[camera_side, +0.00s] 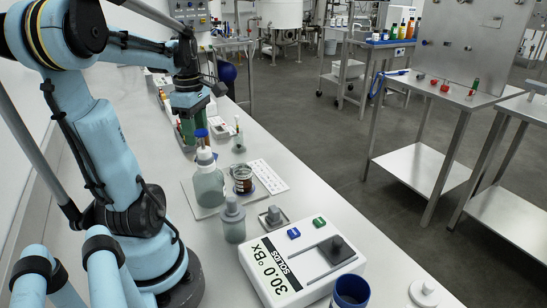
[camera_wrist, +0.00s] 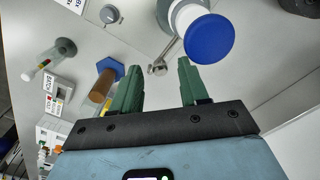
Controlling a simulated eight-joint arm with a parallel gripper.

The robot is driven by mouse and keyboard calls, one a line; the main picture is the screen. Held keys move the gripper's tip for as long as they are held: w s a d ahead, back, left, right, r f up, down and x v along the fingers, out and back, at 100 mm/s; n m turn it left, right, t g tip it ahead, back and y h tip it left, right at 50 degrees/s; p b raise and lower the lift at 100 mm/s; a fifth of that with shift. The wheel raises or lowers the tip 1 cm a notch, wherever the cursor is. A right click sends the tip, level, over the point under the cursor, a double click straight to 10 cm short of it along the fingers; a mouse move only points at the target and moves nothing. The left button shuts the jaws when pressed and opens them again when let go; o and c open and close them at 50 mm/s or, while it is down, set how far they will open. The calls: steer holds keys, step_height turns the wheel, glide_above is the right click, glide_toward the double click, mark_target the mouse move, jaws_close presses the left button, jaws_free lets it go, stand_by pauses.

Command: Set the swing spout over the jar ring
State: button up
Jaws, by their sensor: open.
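My gripper (camera_side: 188,128) hangs over the far part of the white bench, its green fingers pointing down. In the wrist view my gripper (camera_wrist: 157,80) is open, with nothing held between the fingers. A small metal fitting on a thin rod (camera_wrist: 158,69) shows just beyond the gap; I cannot tell whether it is the swing spout. A round blue cap on a white body (camera_wrist: 208,40) is close beyond the right finger. I cannot pick out the jar ring for certain. An open-topped amber jar (camera_side: 242,180) stands beside a large capped bottle (camera_side: 207,186).
A brown cylinder on a blue base (camera_wrist: 103,82) is close to the left finger. A grey capped bottle (camera_side: 232,222), a Brix meter (camera_side: 300,262) and a dark blue cup (camera_side: 351,290) stand nearer the camera. A printed card (camera_side: 268,177) lies near the bench's right edge.

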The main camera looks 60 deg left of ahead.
steer(key=shift+f, duration=0.35)
jaws_close()
